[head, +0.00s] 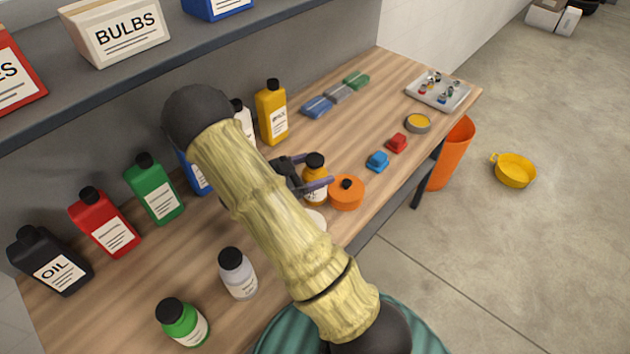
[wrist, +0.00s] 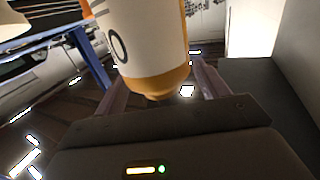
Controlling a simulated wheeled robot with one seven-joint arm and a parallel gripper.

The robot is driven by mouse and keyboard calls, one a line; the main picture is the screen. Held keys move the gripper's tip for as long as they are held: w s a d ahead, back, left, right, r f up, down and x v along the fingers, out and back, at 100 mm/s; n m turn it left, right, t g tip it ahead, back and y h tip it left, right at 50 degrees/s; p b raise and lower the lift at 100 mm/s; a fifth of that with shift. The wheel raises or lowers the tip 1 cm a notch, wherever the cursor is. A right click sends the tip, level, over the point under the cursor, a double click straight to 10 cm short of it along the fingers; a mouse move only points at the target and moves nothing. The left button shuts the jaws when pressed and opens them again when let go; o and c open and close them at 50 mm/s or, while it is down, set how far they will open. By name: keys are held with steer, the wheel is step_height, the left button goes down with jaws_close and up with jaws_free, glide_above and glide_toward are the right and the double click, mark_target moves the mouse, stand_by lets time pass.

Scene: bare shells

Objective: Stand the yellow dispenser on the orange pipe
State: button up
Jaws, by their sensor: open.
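The yellow dispenser (head: 316,193) is a small amber-yellow bottle with a black cap and white label, upright on the workbench. My gripper (head: 317,172) is open, with its fingers on either side of this bottle. In the wrist view the bottle (wrist: 148,50) fills the space between the fingers (wrist: 160,88); contact cannot be told. A squat orange round piece (head: 347,195) with a black knob stands just right of the bottle near the bench's front edge. It is the likeliest orange pipe, but its shape does not clearly show a pipe.
A pale round thing (head: 314,220) is partly hidden by my arm. A grey bottle (head: 238,275) and green bottle (head: 184,322) stand in front. A larger yellow bottle (head: 271,112) stands behind. Blue (head: 377,161) and red (head: 397,143) blocks lie right; bare bench (head: 350,125) lies beyond.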

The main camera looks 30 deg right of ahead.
steer(key=shift+d, duration=0.95)
steer(key=shift+s+a+f, duration=0.1)
steer(key=shift+f, duration=0.05)
jaws_close()
